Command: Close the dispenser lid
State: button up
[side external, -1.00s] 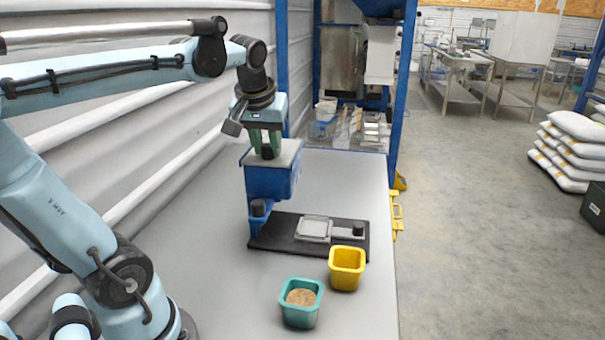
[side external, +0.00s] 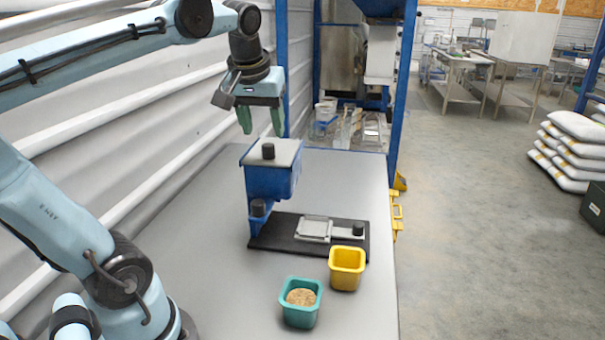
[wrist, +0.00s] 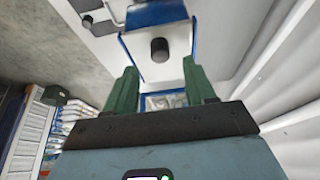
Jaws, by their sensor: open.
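The blue dispenser (side external: 270,182) stands upright on its black base on the table. Its pale lid (side external: 285,155) lies flat over the top, with a black knob (side external: 268,151) on it. In the wrist view the lid (wrist: 178,62) and its knob (wrist: 159,49) show ahead of the fingers. My gripper (side external: 261,132) is open and empty above the dispenser, clear of the knob. Its green fingers also show in the wrist view (wrist: 162,90), spread apart.
A teal cup (side external: 301,312) with brown material inside and an empty-looking yellow cup (side external: 346,268) stand in front of the black base (side external: 283,243). A grey plate (side external: 314,229) lies on the base. A corrugated wall runs along the left; the table (side external: 214,275) is otherwise clear.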

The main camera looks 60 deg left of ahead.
jog(key=v, duration=0.6)
jog(key=shift+r, duration=0.35)
jog(key=shift+s+d, duration=0.1)
jog(key=shift+d, duration=0.05)
jog(key=d+f+m+t+h, duration=0.1)
jog(key=d+f+m, duration=0.2)
jog(key=f, duration=0.3)
jog(key=d+f+m+t+h, duration=0.1)
jog(key=d+f+m, duration=0.2)
jog(key=f, duration=0.4)
jog(key=w+d+f+m+t+h, duration=0.1)
jog(key=d+f+m, duration=0.2)
jog(key=d+f, duration=0.2)
notch_tip(320, 180, down, 2)
jog(key=shift+d+f+t, duration=0.15)
jog(key=shift+d+t, duration=0.15)
jog(key=shift+t, duration=0.1)
jog(key=shift+w, duration=0.1)
